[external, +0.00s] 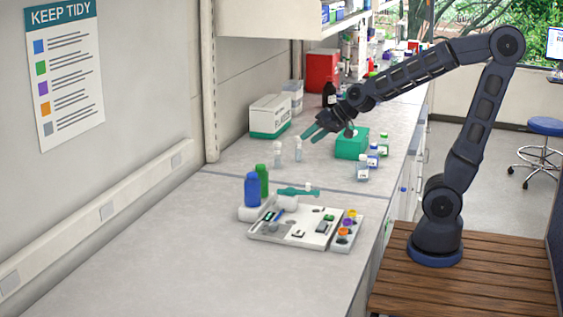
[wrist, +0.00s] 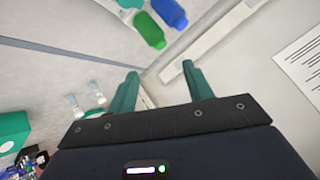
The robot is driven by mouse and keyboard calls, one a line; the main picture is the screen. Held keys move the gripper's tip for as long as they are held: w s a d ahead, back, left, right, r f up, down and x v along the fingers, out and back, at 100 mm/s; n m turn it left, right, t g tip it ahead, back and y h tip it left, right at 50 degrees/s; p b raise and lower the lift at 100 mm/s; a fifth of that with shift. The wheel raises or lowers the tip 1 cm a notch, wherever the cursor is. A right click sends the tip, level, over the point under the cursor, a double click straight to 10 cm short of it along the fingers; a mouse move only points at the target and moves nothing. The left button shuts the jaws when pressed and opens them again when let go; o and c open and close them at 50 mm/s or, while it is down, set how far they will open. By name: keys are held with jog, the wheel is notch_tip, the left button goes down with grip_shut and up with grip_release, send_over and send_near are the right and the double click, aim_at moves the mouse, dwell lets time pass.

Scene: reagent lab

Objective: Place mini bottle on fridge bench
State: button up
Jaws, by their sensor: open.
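Two small clear bottles with pale caps, one at the left (external: 277,155) and one at the right (external: 298,150), stand upright on the grey bench (external: 230,185). In the wrist view they show at the left, the nearer-edge one (wrist: 74,107) and the other (wrist: 97,93). I cannot tell which bottle is the mini bottle, nor which bench section is the fridge bench. My gripper (external: 312,132) is in the air just above and beside the clear bottles. Its green fingers (wrist: 160,80) are spread apart in the wrist view, with nothing between them.
A green box (external: 352,143) and several small capped bottles (external: 362,168) stand right of my gripper. A white-and-green carton (external: 270,116) is behind. A tray of parts (external: 260,238) and blue (external: 252,190) and green (external: 262,179) bottles are in front. The front-left bench is clear.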

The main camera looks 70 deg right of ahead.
jog(key=s+r+n+g+h, duration=0.1)
jog(key=s+n+g, duration=0.4)
jog(key=s, duration=1.6)
jog(key=shift+a+r+n, duration=0.2)
jog(key=shift+r+n, duration=0.1)
